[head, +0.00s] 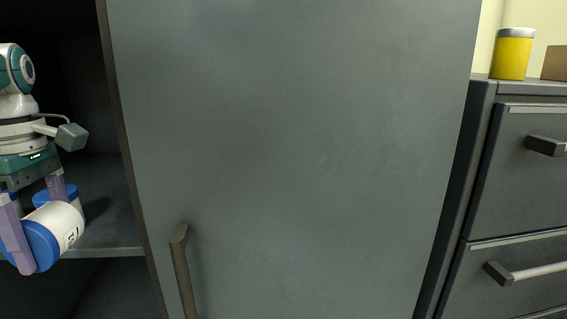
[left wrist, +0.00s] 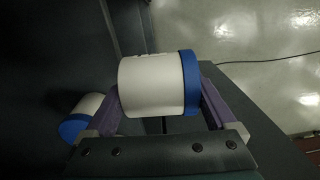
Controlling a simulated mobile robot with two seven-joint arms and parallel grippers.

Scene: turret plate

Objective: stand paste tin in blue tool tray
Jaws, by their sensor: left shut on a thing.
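My left gripper (head: 32,215) is shut on a white tin with a blue lid (head: 62,224), which lies on its side in front of the open cabinet. Dark lettering on the tin is only partly readable, so I cannot confirm that it is the paste tin. In the left wrist view, the same tin (left wrist: 150,87) spans the two purple fingers of the gripper (left wrist: 162,100), with its blue lid at the right finger. No blue tool tray shows in either view. My right gripper is not in view.
A second blue-lidded white tin (left wrist: 88,108) is behind, in the cabinet; its blue lid (head: 66,191) shows in the head view above a shelf (head: 110,232). A grey door (head: 300,150) with a handle fills the middle. A yellow tin (head: 512,57) stands on the drawer cabinet (head: 530,190) at right.

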